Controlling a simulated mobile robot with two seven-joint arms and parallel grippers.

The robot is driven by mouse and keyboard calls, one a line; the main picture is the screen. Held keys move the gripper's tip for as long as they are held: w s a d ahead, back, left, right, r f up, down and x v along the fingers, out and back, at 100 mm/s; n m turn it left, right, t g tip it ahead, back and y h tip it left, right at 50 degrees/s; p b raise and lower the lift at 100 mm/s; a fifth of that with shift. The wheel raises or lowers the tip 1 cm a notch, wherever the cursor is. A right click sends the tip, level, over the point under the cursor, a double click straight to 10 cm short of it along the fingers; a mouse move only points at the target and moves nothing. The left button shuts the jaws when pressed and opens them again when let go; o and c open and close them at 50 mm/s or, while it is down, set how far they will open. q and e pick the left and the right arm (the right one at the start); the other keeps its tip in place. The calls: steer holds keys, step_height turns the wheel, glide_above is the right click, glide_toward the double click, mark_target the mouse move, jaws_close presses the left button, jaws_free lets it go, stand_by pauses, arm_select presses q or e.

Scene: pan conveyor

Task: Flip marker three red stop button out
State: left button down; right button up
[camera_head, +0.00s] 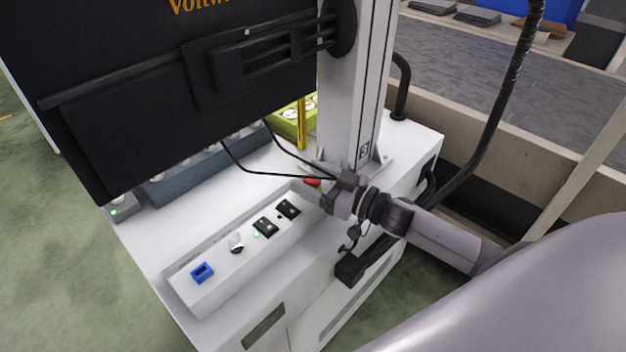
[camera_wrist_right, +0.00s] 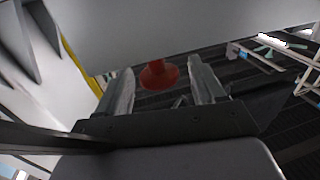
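The red stop button (camera_head: 312,182) sits at the far end of the white switch panel, at the foot of the white post with the "3" marker (camera_head: 364,150). It is partly hidden by my right gripper (camera_head: 322,193), which is right at it. In the right wrist view the red button (camera_wrist_right: 158,75) shows between the two grey fingers, which stand apart on either side of it. I cannot tell whether either finger touches it. My left gripper is not in view.
The white panel (camera_head: 225,277) also carries a blue switch (camera_head: 202,272), a key-like switch (camera_head: 236,243) and black rocker switches (camera_head: 289,209). A large black monitor (camera_head: 130,90) overhangs the cabinet at the left. Black cables (camera_head: 255,172) run close to my right gripper.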

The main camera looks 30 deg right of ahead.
mark_target(319, 183)
steer(key=shift+f, duration=0.15)
steer(key=shift+s+d+f, duration=0.1)
steer(key=shift+s+d, duration=0.15)
steer(key=shift+s, duration=0.25)
steer(key=v, duration=0.6)
stand_by(0.4)
steer(key=shift+s+a+f+m+h, duration=0.15)
steer(key=shift+a+f+m+h, duration=0.2)
steer(key=shift+m+h, duration=0.35)
steer(key=s+a+f+m+g+h, duration=0.15)
steer(key=s+f+g+h, duration=0.35)
steer(key=s, duration=0.7)
steer(key=s+a+f+m+g+h, duration=0.1)
steer(key=s+a+f+g+h, duration=0.15)
steer(key=s+g, duration=0.7)
steer(key=w+a+f+t+y, duration=0.2)
steer(key=w+a+f+t, duration=0.1)
steer(key=f+t, duration=0.4)
steer(key=shift+w+a+f+t, duration=0.35)
steer(key=shift+w+t, duration=0.2)
steer(key=shift+t, duration=0.6)
